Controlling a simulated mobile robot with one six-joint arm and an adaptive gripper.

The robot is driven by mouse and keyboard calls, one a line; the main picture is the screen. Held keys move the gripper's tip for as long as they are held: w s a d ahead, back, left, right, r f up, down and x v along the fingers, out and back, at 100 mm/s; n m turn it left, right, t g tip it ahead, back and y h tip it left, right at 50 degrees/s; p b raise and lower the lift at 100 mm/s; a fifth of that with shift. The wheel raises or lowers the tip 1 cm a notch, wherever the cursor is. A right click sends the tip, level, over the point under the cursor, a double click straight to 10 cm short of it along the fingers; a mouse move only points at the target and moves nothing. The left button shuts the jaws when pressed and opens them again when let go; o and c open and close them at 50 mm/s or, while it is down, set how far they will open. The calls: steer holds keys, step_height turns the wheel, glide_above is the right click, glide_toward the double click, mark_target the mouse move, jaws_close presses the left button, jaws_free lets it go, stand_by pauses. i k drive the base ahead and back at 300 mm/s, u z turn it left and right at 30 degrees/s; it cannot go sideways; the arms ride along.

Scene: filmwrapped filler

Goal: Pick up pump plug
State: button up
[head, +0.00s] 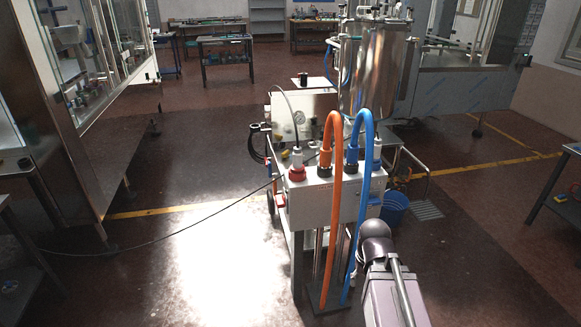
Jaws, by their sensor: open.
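The pump cart (335,203) stands in the middle of the head view, with a light grey box on its upper front. A plug with a pale grey body (297,157) stands upright on a red socket piece (297,174) at the box's left end. A thin black cable arches from its top to the back left. I take this for the pump plug; no label is readable. My gripper is not in view. A part of my own body shows at the lower right, apart from the plug.
An orange hose (335,200) and a blue hose (368,165) arch over the box, right of the plug. A steel tank (375,78) stands behind. A black cable (180,230) crosses the floor leftward. A blue bucket (396,208) stands at right.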

mark_target(297, 167)
steer(key=z, duration=0.1)
steer(key=i, duration=0.95)
steer(key=u, duration=0.05)
